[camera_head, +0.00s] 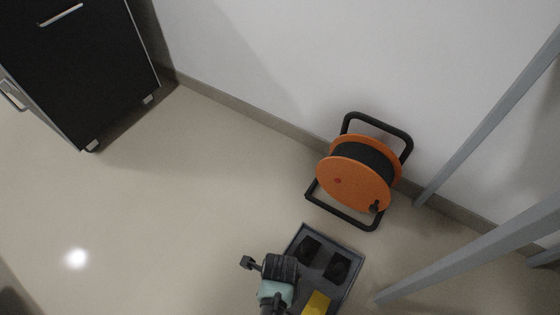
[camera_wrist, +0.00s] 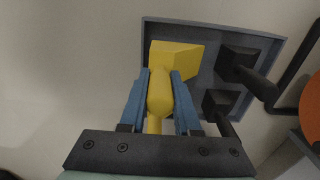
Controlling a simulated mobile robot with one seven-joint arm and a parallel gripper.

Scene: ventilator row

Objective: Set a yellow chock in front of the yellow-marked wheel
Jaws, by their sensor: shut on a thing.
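A yellow chock (camera_wrist: 180,56) with a thick yellow handle shows in the wrist view, within the outline of a grey tray (camera_wrist: 210,30). My gripper (camera_wrist: 159,78) has its blue fingers on either side of the handle and is shut on it. In the head view the yellow chock (camera_head: 316,304) shows at the bottom edge, partly cut off, beside my wrist. The tray (camera_head: 327,238) lies on the floor there. I cannot tell whether the chock touches the tray bottom. No yellow-marked wheel is in view.
Two black chocks (camera_head: 308,249) (camera_head: 338,267) sit in the tray. An orange cable reel (camera_head: 345,185) in a black frame stands behind it by the wall. Grey slanting legs (camera_head: 480,245) are at right. A black cabinet (camera_head: 80,75) stands upper left. The floor at left is clear.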

